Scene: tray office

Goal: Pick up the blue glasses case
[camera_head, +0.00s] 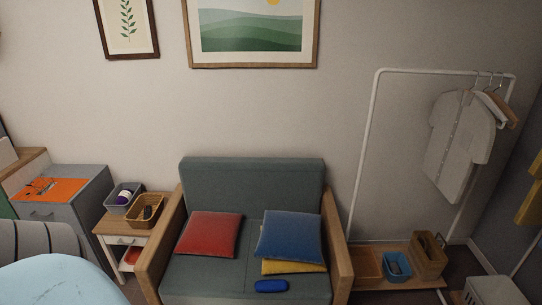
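The blue glasses case (271,286) lies on the grey seat of the armchair-style sofa (200,283), near its front edge. It is a small, dark blue, rounded shape, just in front of the yellow cushion. Nothing covers it. Neither of my grippers shows in the head view.
Red (210,233), blue (290,235) and yellow (294,267) cushions rest on the sofa between wooden armrests (159,245). A side table (122,228) with baskets stands left. A clothes rack (361,150) with baskets on its shelf stands right. A light blue rounded surface (62,280) fills the lower left.

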